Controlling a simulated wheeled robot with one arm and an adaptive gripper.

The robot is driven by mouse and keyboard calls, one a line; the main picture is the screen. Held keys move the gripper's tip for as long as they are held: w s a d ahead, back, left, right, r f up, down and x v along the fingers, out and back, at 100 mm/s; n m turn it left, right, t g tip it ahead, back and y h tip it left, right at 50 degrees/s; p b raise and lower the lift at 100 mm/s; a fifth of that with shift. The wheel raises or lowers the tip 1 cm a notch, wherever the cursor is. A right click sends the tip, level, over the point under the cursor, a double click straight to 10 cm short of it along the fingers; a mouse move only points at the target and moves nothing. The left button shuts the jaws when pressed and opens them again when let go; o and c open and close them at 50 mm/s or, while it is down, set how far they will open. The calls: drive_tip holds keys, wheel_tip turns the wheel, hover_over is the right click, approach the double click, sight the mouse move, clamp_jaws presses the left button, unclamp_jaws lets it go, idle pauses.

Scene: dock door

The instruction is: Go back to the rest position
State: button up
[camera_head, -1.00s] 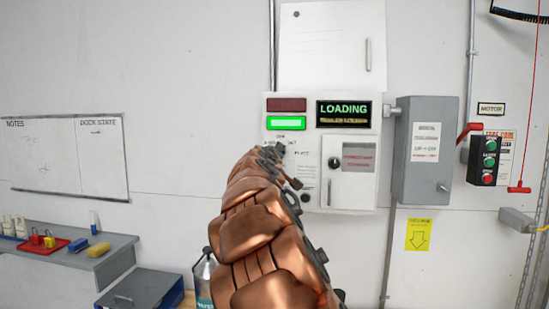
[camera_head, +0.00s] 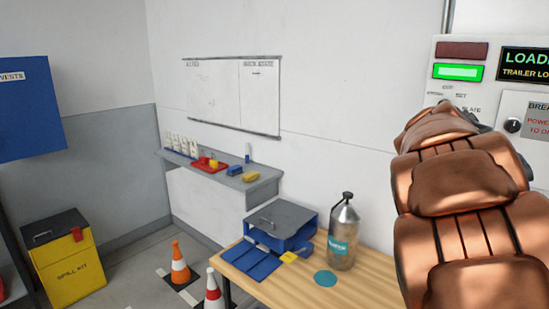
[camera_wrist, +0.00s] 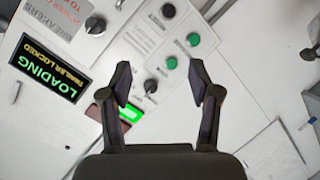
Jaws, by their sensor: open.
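My gripper (camera_wrist: 160,84) is open and empty in the wrist view, its two dark fingers apart in front of the white control panel (camera_wrist: 132,48). I cannot tell its exact distance from the panel. Black knobs and green buttons (camera_wrist: 193,40) show beyond the fingertips. The display (camera_wrist: 48,68) reads LOADING, TRAILER LOCKED. A green lamp (camera_head: 458,72) is lit under a dark red one (camera_head: 462,50). In the head view my copper-coloured arm fills the right side, raised toward the panel, and hides the gripper and part of the panel.
A wooden bench (camera_head: 375,275) holds a steel bottle (camera_head: 343,235), a grey-blue box (camera_head: 282,222) and blue items. A wall shelf (camera_head: 262,187) holds a red tray (camera_head: 208,167). Traffic cones (camera_head: 180,265) and a yellow spill kit bin (camera_head: 68,265) stand on the floor left.

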drive_tip(key=s+a+f+m+g+y, duration=0.1)
drive_tip(key=s+a+f+g+y, duration=0.15)
drive_tip(key=s+f, duration=0.35)
drive_tip(key=s+a+f+g+y, duration=0.1)
drive_tip(key=s+a+f, duration=0.3)
drive_tip(key=s+f, duration=0.2)
drive_tip(key=s+a+f+m+g+y, duration=0.1)
drive_tip(key=s+a+f+g+y, duration=0.15)
drive_tip(key=s+f, duration=0.3)
drive_tip(key=s+a+f+g+y, duration=0.1)
drive_tip(key=s+a+f, duration=0.3)
drive_tip(key=s, duration=0.4)
drive_tip(key=s+a+f+n+g+y, duration=0.1)
drive_tip(key=s+a+f+g+y, duration=0.1)
drive_tip(key=s+a+f, duration=0.3)
drive_tip(key=s+a+f+g+y, duration=0.1)
drive_tip(key=s+a+f+g, duration=0.1)
drive_tip(key=s+a+f, duration=0.3)
drive_tip(key=s+a, duration=0.3)
drive_tip(key=s, duration=0.2)
drive_tip(key=shift+s+a+n+g+y, duration=0.25)
drive_tip(key=shift+s+n+g+y, duration=0.05)
drive_tip(key=shift+s+n, duration=0.1)
